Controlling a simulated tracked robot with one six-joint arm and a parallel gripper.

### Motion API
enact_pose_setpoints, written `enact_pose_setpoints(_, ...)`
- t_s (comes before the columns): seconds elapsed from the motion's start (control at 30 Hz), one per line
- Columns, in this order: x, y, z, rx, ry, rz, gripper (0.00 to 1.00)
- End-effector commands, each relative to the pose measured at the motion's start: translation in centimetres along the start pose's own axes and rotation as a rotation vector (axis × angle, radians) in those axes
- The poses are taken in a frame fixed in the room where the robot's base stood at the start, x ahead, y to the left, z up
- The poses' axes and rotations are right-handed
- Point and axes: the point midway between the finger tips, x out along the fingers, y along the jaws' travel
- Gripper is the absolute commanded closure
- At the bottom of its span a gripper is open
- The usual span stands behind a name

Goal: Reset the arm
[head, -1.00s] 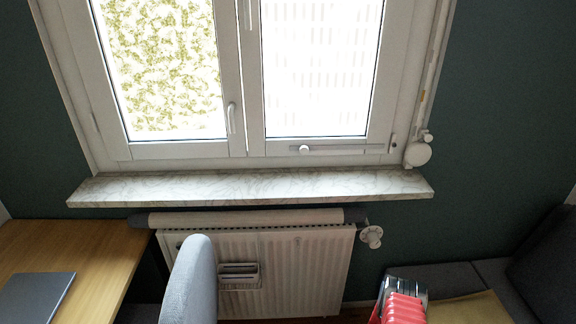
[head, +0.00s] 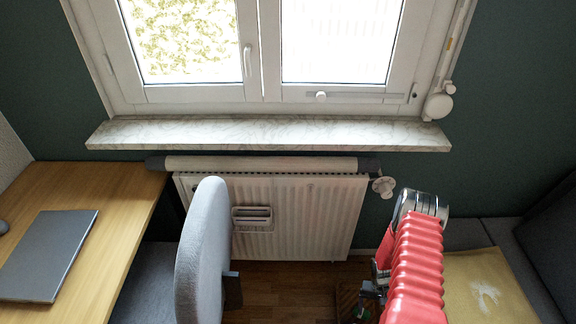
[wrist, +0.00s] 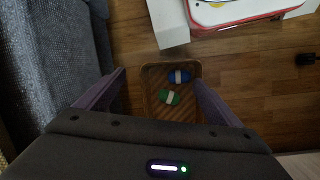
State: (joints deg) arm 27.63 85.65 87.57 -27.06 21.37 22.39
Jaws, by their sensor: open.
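My arm, in a red ribbed sleeve, rises at the lower right of the head view. In the wrist view my gripper (wrist: 158,92) has its two fingers spread wide, with nothing between them. Below and beyond the fingers, a brown woven tray (wrist: 152,80) lies on the wooden floor. The tray holds a blue-and-white item (wrist: 179,76) and a green-and-white item (wrist: 169,98). The right finger overlaps the tray's right edge in the picture. A bit of the tray shows beside my arm in the head view (head: 345,298).
A desk (head: 105,245) with a closed laptop (head: 48,255) stands left, beside a grey chair (head: 202,250). A radiator (head: 310,215) hangs under the marble windowsill (head: 270,133). A grey seat with a yellow cloth (head: 480,285) is at right. Wooden floor (head: 285,285) shows between.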

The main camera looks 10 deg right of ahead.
Motion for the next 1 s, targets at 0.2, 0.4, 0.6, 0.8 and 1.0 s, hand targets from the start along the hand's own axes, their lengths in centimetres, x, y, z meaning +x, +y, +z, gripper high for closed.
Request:
enact_pose_setpoints(0.2, -6.9, 0.2, 0.1, -0.026, -0.017, 0.013, 0.13)
enact_pose_setpoints(0.4, -12.9, 0.2, 0.5, -0.048, -0.023, 0.020, 0.13)
enact_pose_setpoints(0.6, -18.7, -0.1, 1.3, -0.069, -0.022, 0.021, 0.13)
enact_pose_setpoints(0.8, -24.3, -0.7, 2.5, -0.090, -0.012, 0.019, 0.13)
enact_pose_setpoints(1.0, -29.6, -1.2, 4.1, -0.111, 0.003, 0.014, 0.13)
